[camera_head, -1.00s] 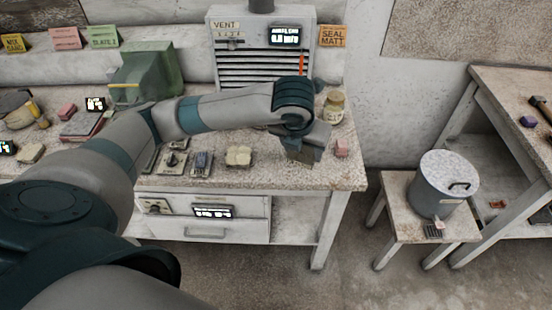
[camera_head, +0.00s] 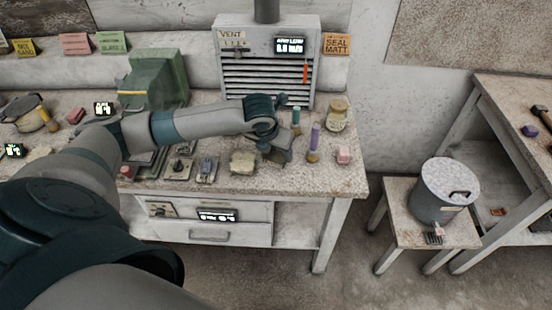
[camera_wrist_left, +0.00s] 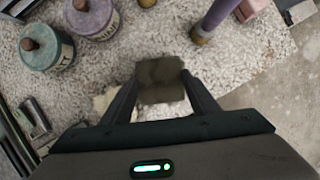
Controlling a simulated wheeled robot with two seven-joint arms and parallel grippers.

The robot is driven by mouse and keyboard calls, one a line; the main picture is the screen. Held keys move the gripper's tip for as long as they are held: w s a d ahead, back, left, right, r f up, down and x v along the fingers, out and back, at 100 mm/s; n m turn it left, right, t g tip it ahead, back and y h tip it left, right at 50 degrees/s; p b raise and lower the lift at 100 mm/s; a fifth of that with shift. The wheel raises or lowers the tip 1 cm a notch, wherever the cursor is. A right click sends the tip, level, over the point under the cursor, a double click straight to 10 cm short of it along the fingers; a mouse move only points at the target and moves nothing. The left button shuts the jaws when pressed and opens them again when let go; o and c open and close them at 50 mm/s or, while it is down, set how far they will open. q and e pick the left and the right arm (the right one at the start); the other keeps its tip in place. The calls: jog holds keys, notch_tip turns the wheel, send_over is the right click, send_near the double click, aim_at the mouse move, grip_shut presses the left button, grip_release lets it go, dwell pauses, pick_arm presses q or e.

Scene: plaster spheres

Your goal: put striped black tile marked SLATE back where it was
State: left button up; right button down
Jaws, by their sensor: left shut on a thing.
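My left gripper (camera_head: 280,157) is over the right part of the speckled bench, a little right of some pale tiles (camera_head: 243,161). In the left wrist view my left gripper (camera_wrist_left: 162,85) is shut on a dark, flat, squarish tile (camera_wrist_left: 160,72), held between its fingertips. The tile looks dark olive-brown here; I cannot make out stripes or the SLATE marking. The pale tiles show partly behind the left finger in the wrist view (camera_wrist_left: 104,101). My right gripper is not in view.
Small switch boxes (camera_head: 207,169) lie left of the pale tiles. The vent unit (camera_head: 262,70) stands behind.

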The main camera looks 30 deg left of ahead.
aim_at(275, 158)
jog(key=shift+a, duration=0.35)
pick_arm(q)
jog(key=shift+f+p, duration=0.7)
jog(key=shift+f, duration=1.3)
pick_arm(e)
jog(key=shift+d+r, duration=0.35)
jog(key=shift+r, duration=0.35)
pick_arm(q)
jog(key=shift+f, duration=0.1)
jog(key=o, duration=1.2)
jog(key=shift+o, duration=0.2)
